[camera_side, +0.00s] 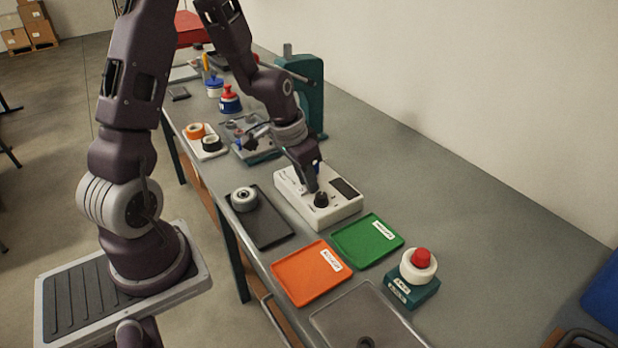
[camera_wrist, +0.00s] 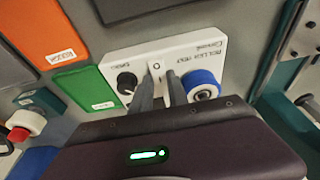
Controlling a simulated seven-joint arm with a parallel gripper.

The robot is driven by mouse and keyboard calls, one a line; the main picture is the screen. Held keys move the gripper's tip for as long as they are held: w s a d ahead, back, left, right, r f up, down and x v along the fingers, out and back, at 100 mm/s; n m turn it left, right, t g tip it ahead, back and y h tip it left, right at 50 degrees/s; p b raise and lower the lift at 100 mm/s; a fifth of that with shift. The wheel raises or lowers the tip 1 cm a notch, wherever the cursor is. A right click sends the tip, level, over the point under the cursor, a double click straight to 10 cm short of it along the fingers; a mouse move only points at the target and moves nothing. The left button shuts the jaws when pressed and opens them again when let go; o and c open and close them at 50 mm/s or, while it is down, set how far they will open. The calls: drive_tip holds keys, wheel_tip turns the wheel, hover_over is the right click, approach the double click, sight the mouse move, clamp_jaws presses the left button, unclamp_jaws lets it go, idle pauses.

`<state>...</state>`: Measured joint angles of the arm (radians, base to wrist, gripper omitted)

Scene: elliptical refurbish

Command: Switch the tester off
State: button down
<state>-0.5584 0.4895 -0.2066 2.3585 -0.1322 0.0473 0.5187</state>
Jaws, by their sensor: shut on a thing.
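The tester (camera_side: 345,205) is a white box on the bench with a dark display and a black knob (camera_side: 320,199). The wrist view shows its white face (camera_wrist: 210,48) lettered "ROLLER TEST", the black knob (camera_wrist: 127,82) at left and a blue-ringed roller (camera_wrist: 203,85) at right. My gripper (camera_side: 311,187) is down at the tester. Its two dark fingers (camera_wrist: 159,82) stand between knob and roller, either side of a small white switch (camera_wrist: 156,68) near an "O" mark. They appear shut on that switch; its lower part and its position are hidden.
A green tray (camera_side: 366,240) and an orange tray (camera_side: 311,273) lie in front of the tester. A dark tray with a roller (camera_side: 244,199) is at left. A red-button box (camera_side: 412,284) stands at front right. A green press (camera_side: 309,92) stands behind.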

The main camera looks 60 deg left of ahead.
sight(299, 191)
idle(0.3)
drive_tip(key=c, duration=1.6)
unclamp_jaws()
drive_tip(key=shift+o, duration=0.2)
drive_tip(key=v, duration=0.7)
drive_tip(key=shift+s+r, duration=0.1)
drive_tip(key=shift+s, duration=0.05)
drive_tip(key=s+d+r+t, duration=0.1)
drive_tip(key=s+d+r, duration=0.4)
drive_tip(key=s, duration=0.3)
drive_tip(key=s+d+r+t, duration=0.1)
drive_tip(key=s+d+r, duration=0.5)
drive_tip(key=s+r, duration=0.2)
drive_tip(key=shift+s+d, duration=0.15)
drive_tip(key=shift+s, duration=0.6)
